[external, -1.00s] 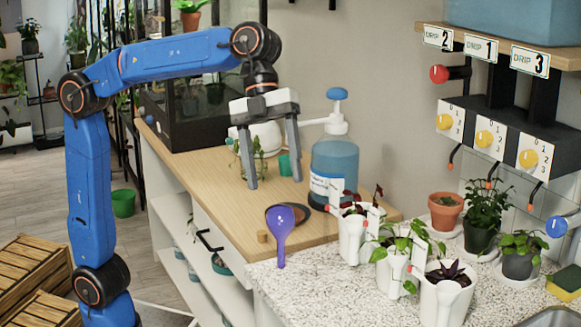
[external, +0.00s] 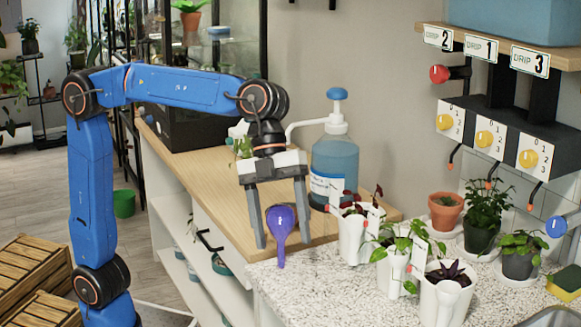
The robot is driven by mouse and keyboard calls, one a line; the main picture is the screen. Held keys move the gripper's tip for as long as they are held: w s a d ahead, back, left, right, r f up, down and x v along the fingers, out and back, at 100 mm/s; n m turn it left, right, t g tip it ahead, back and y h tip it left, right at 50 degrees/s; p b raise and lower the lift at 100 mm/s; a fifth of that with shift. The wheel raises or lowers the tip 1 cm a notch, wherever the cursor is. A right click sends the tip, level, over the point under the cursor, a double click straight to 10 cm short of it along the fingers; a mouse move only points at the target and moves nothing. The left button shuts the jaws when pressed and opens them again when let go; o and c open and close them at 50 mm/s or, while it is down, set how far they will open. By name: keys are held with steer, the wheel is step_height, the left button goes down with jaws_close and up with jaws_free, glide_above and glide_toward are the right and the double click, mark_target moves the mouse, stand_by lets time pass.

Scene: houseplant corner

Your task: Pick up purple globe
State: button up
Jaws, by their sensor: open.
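The purple globe (external: 280,226) has a round bulb at the top and a narrow stem pointing down. It is at the right front part of the wooden counter (external: 205,168), near the speckled worktop. My gripper (external: 283,244) is open and points down. Its two grey fingers are on either side of the globe in the external view, one left and one right. I cannot tell whether the fingers touch it or how they line up in depth. Most of the globe is visible.
A blue pump bottle (external: 335,165) stands behind my gripper. White pots with plants (external: 353,240) stand close on the right, on the speckled worktop (external: 320,280). Terracotta (external: 445,212) and dark pots are farther right.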

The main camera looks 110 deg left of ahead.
steer(key=shift+w+d+f, duration=0.2)
steer(key=shift+d+f, duration=0.05)
steer(key=shift+f, duration=0.4)
steer(key=c, duration=1.2)
steer(key=shift+r, duration=0.15)
